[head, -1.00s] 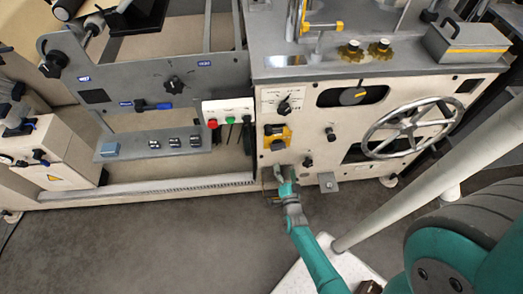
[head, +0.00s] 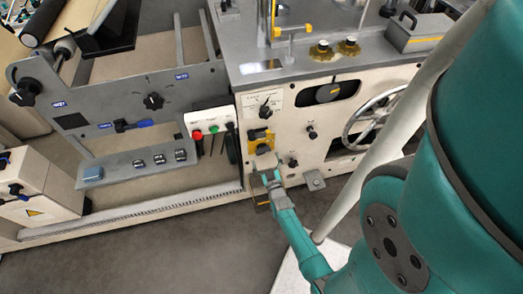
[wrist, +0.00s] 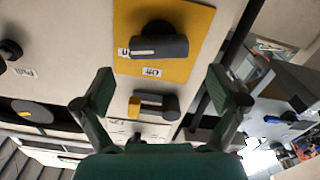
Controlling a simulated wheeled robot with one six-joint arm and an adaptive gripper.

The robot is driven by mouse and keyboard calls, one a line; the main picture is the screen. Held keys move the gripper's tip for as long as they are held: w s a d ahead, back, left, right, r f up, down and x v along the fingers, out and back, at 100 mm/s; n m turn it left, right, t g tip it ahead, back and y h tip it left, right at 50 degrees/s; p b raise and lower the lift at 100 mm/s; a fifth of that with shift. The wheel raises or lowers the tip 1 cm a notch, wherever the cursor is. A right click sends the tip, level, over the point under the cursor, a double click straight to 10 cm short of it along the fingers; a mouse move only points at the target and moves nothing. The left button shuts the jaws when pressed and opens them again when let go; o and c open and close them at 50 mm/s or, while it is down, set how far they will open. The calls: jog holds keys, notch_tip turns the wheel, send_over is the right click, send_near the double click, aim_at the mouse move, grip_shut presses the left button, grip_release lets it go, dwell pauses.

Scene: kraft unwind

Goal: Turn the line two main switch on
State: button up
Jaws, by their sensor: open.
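A yellow plate (head: 257,134) with a dark rotary switch sits on the cream machine front in the head view. In the wrist view the yellow plate (wrist: 190,20) fills the upper middle, seen upside down. Its dark bar handle (wrist: 165,47) lies nearly level, with a pale line on its left part. A label reading "Off" is just below the handle; another at its left end is partly hidden. My gripper (wrist: 162,90) is open and empty, its fingers spread below and to either side of the handle. In the head view my gripper (head: 266,177) is just below the plate.
A small black and yellow knob (wrist: 153,104) shows between my fingers. In the head view, a selector knob (head: 265,111) is above the plate, red (head: 197,135) and green buttons are to its left, and a handwheel (head: 375,115) is to its right, partly behind my arm.

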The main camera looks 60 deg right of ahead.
aim_at(263, 152)
jog(key=shift+x, duration=2.6)
jog(key=shift+c, duration=0.3)
jog(key=c, duration=1.1)
